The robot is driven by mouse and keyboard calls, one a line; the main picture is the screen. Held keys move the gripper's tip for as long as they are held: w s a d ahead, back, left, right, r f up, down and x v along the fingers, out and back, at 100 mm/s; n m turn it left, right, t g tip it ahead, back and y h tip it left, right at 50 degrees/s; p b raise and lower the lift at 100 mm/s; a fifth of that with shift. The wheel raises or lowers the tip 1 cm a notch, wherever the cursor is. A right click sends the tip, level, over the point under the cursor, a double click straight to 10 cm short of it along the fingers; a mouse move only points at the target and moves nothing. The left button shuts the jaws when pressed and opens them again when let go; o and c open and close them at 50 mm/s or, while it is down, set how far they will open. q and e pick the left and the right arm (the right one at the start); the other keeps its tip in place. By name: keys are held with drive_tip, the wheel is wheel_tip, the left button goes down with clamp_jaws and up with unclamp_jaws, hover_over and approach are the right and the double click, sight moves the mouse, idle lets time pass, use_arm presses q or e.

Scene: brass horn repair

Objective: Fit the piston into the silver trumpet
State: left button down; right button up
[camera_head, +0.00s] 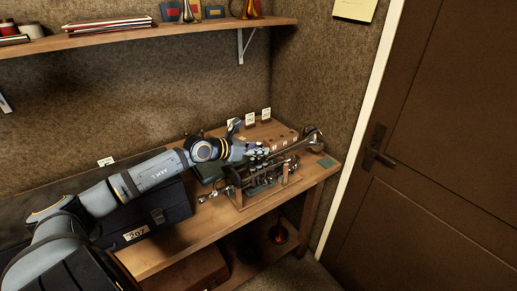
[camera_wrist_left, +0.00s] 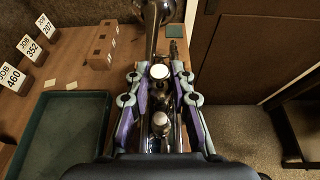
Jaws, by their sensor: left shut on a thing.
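The silver trumpet (camera_head: 313,138) lies in a wooden cradle (camera_head: 238,199) near the right end of the bench, its bell toward the back right. Part of it also shows beyond the fingers in the left wrist view (camera_wrist_left: 151,22). My left gripper (camera_head: 262,151) is right above the trumpet's valve section. In the left wrist view its fingers (camera_wrist_left: 160,80) are shut on the piston (camera_wrist_left: 159,71), whose pale round top shows between the fingertips. A second round cap sits nearer the wrist. The piston's lower end is hidden, so I cannot tell whether it is inside a valve casing.
A wooden block with holes (camera_wrist_left: 102,48) and numbered job cards (camera_wrist_left: 32,48) stand behind the cradle. An empty green tray (camera_wrist_left: 62,128) lies beside it. A dark case (camera_head: 150,215) stands left on the bench (camera_head: 230,223). A shelf (camera_head: 150,40) hangs above.

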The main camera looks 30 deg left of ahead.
use_arm(q)
drive_tip(key=shift+f+b, duration=0.75)
drive_tip(key=shift+f, duration=0.15)
drive_tip(key=c, duration=1.1)
unclamp_jaws()
wheel_tip(320, 180, up, 10)
drive_tip(key=shift+r, duration=0.1)
